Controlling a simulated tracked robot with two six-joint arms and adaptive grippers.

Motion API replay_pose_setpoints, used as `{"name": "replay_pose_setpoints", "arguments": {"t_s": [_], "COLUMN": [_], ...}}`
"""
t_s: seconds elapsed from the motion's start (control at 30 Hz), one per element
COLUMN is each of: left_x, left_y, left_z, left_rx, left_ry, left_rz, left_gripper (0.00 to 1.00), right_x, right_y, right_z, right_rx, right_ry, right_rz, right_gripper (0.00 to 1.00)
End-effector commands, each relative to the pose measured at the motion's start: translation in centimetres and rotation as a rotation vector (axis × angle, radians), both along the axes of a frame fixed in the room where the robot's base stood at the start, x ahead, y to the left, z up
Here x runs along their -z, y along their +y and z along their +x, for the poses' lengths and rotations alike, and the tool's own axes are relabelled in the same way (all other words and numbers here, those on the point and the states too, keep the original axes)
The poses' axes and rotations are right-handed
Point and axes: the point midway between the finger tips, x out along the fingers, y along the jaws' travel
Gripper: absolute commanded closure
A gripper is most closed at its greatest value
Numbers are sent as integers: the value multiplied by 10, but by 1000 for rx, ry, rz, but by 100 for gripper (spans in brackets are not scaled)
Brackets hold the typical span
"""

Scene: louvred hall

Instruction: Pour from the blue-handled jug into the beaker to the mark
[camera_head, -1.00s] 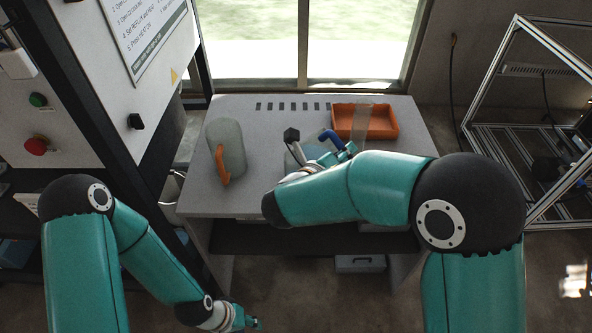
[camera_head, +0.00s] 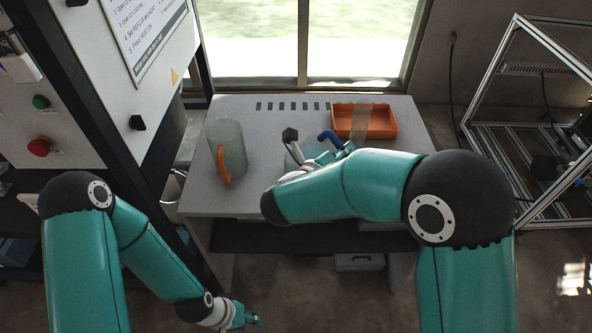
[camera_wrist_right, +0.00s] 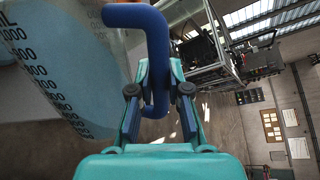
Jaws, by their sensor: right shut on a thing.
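In the right wrist view my right gripper (camera_wrist_right: 160,92) is shut on the blue handle (camera_wrist_right: 155,45). A clear wall with printed marks and pale blue behind it (camera_wrist_right: 45,60) fills the left there. I cannot tell the jug's exact tilt. A clear upright shape, likely the beaker (camera_head: 361,120), stands in front of the orange tray; its mark is not readable. My left gripper (camera_head: 246,319) hangs low, away from the bench.
A grey-green jug with an orange handle (camera_head: 230,142) stands on the bench's left side. An orange tray (camera_head: 388,121) sits at the back right. The bench's (camera_head: 275,125) back middle is clear. A panel stands left, a metal frame (camera_head: 480,90) right.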

Motion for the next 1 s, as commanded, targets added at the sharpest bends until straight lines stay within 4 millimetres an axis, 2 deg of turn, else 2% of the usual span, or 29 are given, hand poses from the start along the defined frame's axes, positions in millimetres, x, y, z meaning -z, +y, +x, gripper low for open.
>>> {"name": "replay_pose_setpoints", "arguments": {"t_s": [0.43,1.0], "left_x": [-10,-9], "left_y": [0,0], "left_z": [0,0], "left_rx": [0,0], "left_ry": [0,0], "left_rz": [0,0], "left_gripper": [60,60], "right_x": [-6,-5], "right_y": [1,1], "right_z": [2,2], "right_rx": [0,0], "right_ry": [8,8], "right_rz": [-12,-12], "right_gripper": [100,100]}}
